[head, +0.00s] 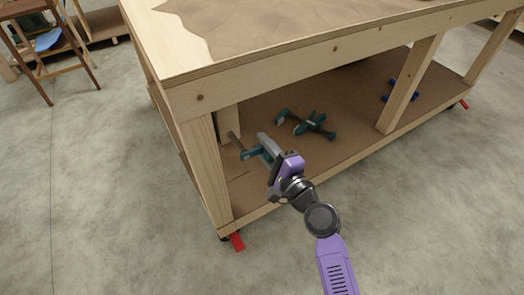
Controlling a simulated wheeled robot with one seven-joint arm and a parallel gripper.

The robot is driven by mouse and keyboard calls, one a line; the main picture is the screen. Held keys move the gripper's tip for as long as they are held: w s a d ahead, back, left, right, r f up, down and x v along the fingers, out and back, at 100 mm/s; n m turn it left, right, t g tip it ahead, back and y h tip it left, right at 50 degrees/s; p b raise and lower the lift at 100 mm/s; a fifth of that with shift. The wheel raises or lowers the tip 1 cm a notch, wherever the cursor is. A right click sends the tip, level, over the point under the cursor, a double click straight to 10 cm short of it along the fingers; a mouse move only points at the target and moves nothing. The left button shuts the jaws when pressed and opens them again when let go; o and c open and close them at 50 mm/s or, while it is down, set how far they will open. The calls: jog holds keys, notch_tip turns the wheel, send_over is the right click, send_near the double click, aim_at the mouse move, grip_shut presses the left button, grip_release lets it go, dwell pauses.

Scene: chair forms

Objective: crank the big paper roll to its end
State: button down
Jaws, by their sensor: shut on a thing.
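My gripper (268,148), purple and black with grey fingers, reaches in over the lower shelf of a wooden workbench. It is shut at a teal clamp (254,155) with a dark bar, near the front left leg. The fingers hide part of the clamp, so the exact grip is unclear. No paper roll or crank can be made out in this view. A brown sheet or covering (270,25) with a wavy edge lies on the bench top; I cannot tell whether it is paper.
More teal clamps (305,123) lie on the lower shelf (345,140), with blue items (400,92) farther right. Bench legs (408,85) and the top's edge bound the opening. Red caster levers (237,241) stick out low. A wooden stool (40,45) stands left. The front floor is clear.

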jog(key=shift+a+r+n+b, duration=0.1)
jog(key=shift+r+n, duration=0.25)
jog(key=shift+n, duration=0.4)
jog(key=shift+d+r+n+b, duration=0.15)
jog(key=shift+r+n, duration=0.25)
jog(key=shift+n, duration=0.3)
jog(key=shift+a+r+n+b, duration=0.15)
jog(key=shift+r+n, duration=0.2)
jog(key=shift+n, duration=0.4)
jog(key=shift+s, duration=0.1)
jog(key=c, duration=1.2)
grip_release()
jog(key=shift+p+v, duration=0.35)
jog(key=shift+v, duration=3.55)
